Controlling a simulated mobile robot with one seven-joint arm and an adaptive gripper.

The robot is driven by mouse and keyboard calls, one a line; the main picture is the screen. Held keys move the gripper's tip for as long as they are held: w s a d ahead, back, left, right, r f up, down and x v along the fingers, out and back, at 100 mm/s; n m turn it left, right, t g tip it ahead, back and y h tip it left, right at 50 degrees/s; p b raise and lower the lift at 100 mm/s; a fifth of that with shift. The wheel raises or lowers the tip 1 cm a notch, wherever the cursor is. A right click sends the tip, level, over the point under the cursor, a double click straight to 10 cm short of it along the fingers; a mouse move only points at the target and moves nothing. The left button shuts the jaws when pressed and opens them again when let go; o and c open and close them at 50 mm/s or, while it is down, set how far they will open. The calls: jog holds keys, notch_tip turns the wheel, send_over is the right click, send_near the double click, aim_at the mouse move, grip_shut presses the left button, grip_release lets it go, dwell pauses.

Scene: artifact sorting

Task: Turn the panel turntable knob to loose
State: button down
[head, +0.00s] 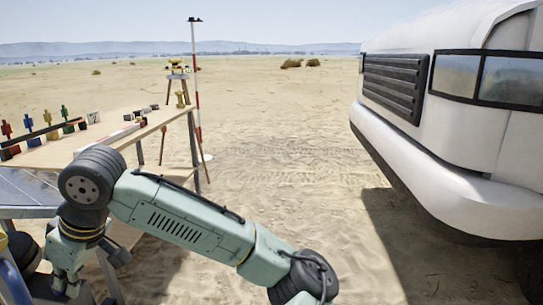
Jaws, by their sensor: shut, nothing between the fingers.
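I cannot make out the turntable knob in the head view. A dark blue gridded panel (22,192) shows at the left edge, beside the wooden table and partly cut off by the frame. My green arm crosses the lower left, and its joints cover the area just below the panel. My gripper's fingers do not show in this view, so I cannot tell where they are relative to the knob.
A wooden table (110,146) at the left bears several coloured figures and blocks. A red-and-white pole (196,95) and a tripod (177,75) stand behind it. A large white vehicle (465,165) fills the right. Open sand lies between.

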jog(key=shift+w+d+p, duration=0.2)
jog(key=shift+w+p, duration=0.5)
jog(key=shift+p, duration=1.1)
jog(key=shift+w+a+f+p, duration=0.15)
jog(key=shift+w+p, duration=0.2)
jog(key=shift+p, duration=0.6)
jog(key=shift+d+p, duration=0.3)
jog(key=shift+d, duration=0.05)
notch_tip(320, 180, up, 6)
jog(key=p, duration=0.5)
jog(key=shift+p, duration=0.3)
jog(key=shift+w, duration=0.15)
